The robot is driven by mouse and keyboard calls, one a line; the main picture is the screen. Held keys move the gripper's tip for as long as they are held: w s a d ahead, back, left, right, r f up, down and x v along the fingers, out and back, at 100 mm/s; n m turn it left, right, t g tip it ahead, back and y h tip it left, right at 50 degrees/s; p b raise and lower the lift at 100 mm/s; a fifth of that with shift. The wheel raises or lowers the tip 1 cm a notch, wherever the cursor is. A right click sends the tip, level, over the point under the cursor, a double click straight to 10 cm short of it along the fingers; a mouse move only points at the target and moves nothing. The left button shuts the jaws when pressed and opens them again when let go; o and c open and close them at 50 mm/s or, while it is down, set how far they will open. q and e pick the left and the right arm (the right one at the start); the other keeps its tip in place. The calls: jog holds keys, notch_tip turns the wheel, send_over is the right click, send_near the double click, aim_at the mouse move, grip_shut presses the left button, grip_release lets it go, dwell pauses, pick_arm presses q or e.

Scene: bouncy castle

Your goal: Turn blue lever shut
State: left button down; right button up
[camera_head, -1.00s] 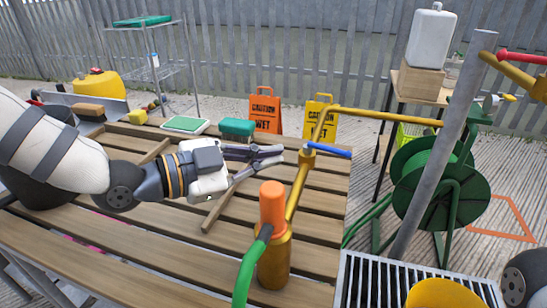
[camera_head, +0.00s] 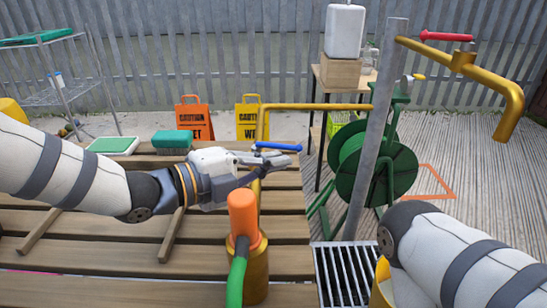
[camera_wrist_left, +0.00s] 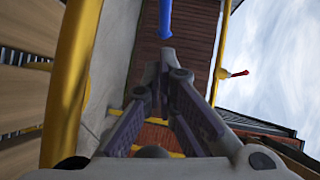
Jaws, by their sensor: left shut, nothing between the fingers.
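The blue lever (camera_head: 277,146) sits on the yellow pipe (camera_head: 261,128) above the slatted table and points to the right. My left gripper (camera_head: 280,160) is shut and empty, with its fingertips just below and beside the lever. In the left wrist view the blue lever (camera_wrist_left: 165,18) shows just beyond the closed fingertips (camera_wrist_left: 165,52); whether they touch cannot be told. The lever's pivot is partly hidden. My right arm comes in at the lower right, but its gripper is out of view.
An orange-capped brass fitting (camera_head: 244,220) with a green hose stands in front of my left gripper. A grey post (camera_head: 376,130), a green hose reel (camera_head: 345,165) and a red-handled tap (camera_head: 447,37) are to the right. Caution signs (camera_head: 195,118) stand behind.

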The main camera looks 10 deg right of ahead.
aim_at(278, 146)
pick_arm(q)
jog(key=shift+w+d+f, duration=0.15)
jog(key=shift+w+d, duration=0.05)
jog(key=shift+w, duration=0.45)
jog(key=shift+w+d+f, duration=0.15)
jog(key=shift+w+d, duration=0.05)
jog(key=shift+w, duration=0.45)
